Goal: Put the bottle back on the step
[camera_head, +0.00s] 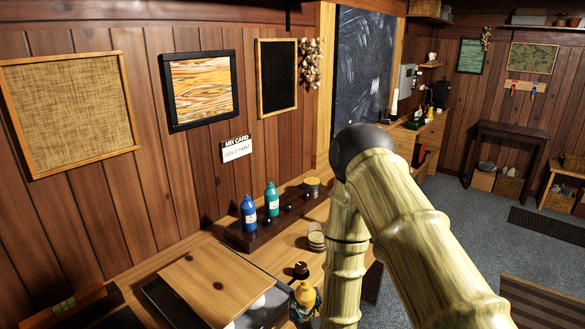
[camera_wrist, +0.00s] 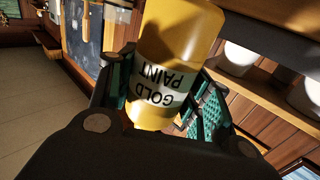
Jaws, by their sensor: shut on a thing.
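My gripper (camera_wrist: 160,105) is shut on a yellow bottle (camera_wrist: 180,40) labelled "GOLD PAINT" in the wrist view, with teal-padded fingers on both sides of it. The bottle also shows in the head view (camera_head: 305,294), low in the picture and in front of the table's edge region; my gripper is mostly cut off there. The dark step (camera_head: 240,240) stands on the table against the wall. A blue bottle (camera_head: 249,216) and a teal bottle (camera_head: 272,201) stand upright on its back part. Small dark round items sit along its front.
A wooden board (camera_head: 222,285) lies over a dark tray at the table's front left. A small brown pot (camera_head: 301,269) and a stack of pale discs (camera_head: 316,237) stand right of the step. A round tin (camera_head: 312,185) is at the step's far end. My arm hides the table's right side.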

